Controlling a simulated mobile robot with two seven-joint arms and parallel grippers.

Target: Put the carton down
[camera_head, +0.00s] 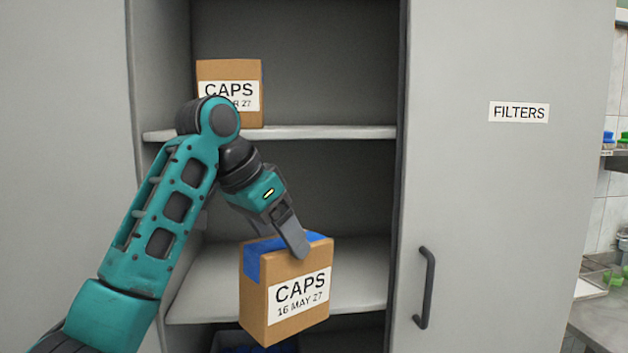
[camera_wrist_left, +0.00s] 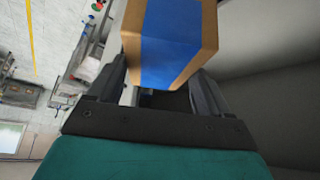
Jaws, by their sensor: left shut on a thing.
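The brown carton (camera_head: 290,295) has a white label reading CAPS 16 MAY 27 and blue tape over its top. My left gripper (camera_head: 292,240) is shut on it from above, one finger showing on its front side. The carton looks a little tilted and is held in front of the cabinet's middle shelf (camera_head: 222,280); I cannot tell whether it touches anything. In the left wrist view the carton (camera_wrist_left: 205,30) with its blue tape sits between the two fingers of the left gripper (camera_wrist_left: 155,85). My right gripper is in neither view.
Another CAPS carton (camera_head: 235,72) stands on the upper shelf (camera_head: 330,131), partly hidden by my left arm. Something blue (camera_head: 245,343) shows below the middle shelf. A closed door labelled FILTERS (camera_head: 518,112) with a dark handle (camera_head: 425,288) is on the right. The middle shelf looks bare.

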